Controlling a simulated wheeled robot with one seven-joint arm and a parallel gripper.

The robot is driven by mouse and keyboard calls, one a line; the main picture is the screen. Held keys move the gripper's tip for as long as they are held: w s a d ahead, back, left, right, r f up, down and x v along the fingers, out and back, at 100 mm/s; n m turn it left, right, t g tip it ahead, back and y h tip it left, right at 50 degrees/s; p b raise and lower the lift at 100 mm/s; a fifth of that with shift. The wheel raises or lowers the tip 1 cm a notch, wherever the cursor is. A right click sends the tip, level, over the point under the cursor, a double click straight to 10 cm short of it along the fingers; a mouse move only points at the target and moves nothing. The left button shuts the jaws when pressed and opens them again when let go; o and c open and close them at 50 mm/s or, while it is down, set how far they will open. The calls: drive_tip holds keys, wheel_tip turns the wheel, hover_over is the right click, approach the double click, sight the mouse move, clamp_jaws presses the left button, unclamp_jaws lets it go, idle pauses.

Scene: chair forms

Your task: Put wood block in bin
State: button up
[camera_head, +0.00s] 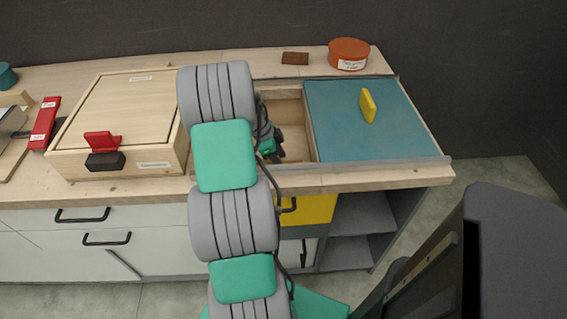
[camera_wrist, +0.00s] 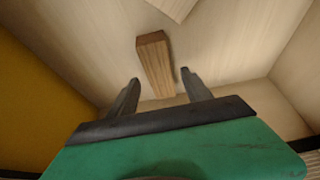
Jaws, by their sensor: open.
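A brown wood block (camera_wrist: 155,62) lies on a pale wooden surface in the wrist view, its near part between my fingers. My gripper (camera_wrist: 160,80) is open, with one dark finger on each side of the block; I cannot tell whether either touches it. In the head view my gripper (camera_head: 270,143) is partly hidden by my arm, at the open pale wooden compartment (camera_head: 292,110) in the counter. The block between my fingers is hidden there. I cannot tell for certain which container is the bin.
A blue-green panel (camera_head: 365,145) with a yellow handle (camera_head: 368,105) lies right of the compartment. A pale wooden box (camera_head: 125,95) with a red catch stands left. A dark brown block (camera_head: 295,58) and round reddish tin (camera_head: 348,53) sit behind. A yellow wall (camera_wrist: 35,100) borders the wrist view.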

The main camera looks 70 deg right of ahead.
drive_tip(key=v, duration=1)
drive_tip(key=shift+p, duration=0.35)
